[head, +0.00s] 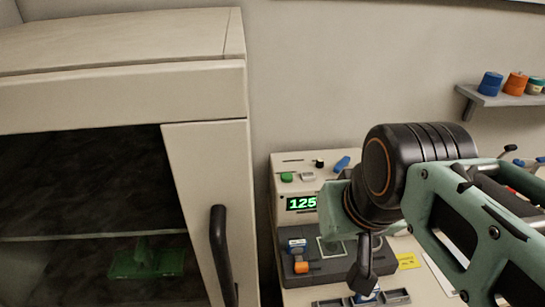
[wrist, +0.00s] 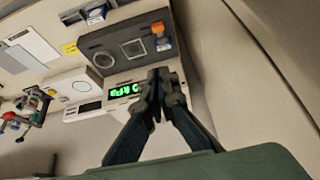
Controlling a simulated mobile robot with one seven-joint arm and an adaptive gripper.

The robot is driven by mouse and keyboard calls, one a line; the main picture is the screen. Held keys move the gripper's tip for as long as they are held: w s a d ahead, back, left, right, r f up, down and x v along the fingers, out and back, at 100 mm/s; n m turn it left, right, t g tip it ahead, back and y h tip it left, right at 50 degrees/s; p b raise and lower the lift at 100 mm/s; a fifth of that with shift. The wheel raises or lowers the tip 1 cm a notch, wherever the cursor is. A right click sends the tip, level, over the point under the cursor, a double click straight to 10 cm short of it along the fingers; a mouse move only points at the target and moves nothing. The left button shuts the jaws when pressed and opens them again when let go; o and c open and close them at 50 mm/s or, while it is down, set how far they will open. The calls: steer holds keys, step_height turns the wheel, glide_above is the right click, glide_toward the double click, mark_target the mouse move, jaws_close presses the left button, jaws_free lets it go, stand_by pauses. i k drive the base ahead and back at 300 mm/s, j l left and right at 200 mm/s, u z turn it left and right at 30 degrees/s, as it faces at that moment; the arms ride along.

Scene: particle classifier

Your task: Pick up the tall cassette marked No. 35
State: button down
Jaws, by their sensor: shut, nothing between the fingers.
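No number 35 can be read on anything in these frames. My gripper (head: 361,284) points down in front of the machine, shut and empty. In the wrist view its fingertips (wrist: 160,76) meet near the green display.
The machine (head: 288,161) has a green display reading 125 and an orange block (head: 301,267) on its panel. A cabinet (head: 205,180) with a dark handle (head: 220,250) stands close at left. A wall shelf (head: 500,99) at right holds coloured containers.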

mark_target(295, 246)
steer(key=k, duration=0.5)
steer(key=k+u, duration=0.15)
steer(key=u, duration=0.9)
steer(key=l+u, duration=0.1)
steer(key=u, duration=1.1)
steer(key=k+l, duration=0.2)
steer(key=l, duration=0.2)
steer(key=k+l, duration=0.25)
steer(key=l, duration=0.15)
steer(key=k+l, duration=0.2)
steer(key=l, duration=0.2)
steer(key=k+l, duration=0.2)
steer(key=l, duration=0.2)
